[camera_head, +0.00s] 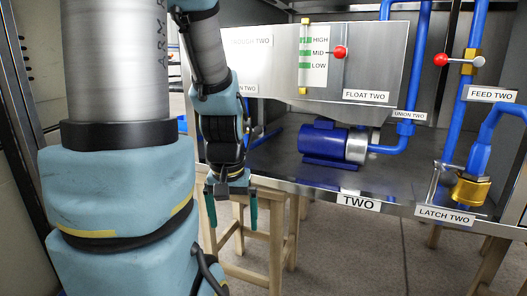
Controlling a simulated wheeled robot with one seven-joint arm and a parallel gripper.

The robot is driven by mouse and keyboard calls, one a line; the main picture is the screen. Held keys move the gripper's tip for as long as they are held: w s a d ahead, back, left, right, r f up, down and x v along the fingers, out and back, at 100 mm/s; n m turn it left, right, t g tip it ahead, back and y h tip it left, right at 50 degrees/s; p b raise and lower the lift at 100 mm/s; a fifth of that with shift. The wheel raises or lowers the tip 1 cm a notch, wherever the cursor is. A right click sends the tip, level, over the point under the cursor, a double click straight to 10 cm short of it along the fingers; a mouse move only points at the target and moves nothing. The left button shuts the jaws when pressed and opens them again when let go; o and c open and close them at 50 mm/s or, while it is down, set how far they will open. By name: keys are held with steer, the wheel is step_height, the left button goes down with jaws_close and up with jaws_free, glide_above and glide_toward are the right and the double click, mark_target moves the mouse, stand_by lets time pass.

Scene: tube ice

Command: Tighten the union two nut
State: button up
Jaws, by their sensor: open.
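The label "UNION TWO" (409,115) sits on a blue vertical pipe at the right of the metal panel. The union two nut (405,128) shows as a thicker blue collar just under that label, above the pipe's bend. How tight it is cannot be told. My gripper (231,214) hangs pointing down at the left, in front of the cabinet's front edge. Its two dark green fingers are apart with nothing between them. It is far to the left of the nut, and lower in the picture.
A blue pump (323,142) stands on the cabinet floor between my gripper and the nut. A float lever with a red knob (340,52), a feed valve with a red knob (441,59) and a brass latch fitting (470,190) are nearby. A wooden stool (277,235) stands below.

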step_height(320, 180, up, 25)
steer(key=p, duration=2.3)
steer(key=shift+w+f, duration=0.15)
steer(key=shift+w, duration=0.05)
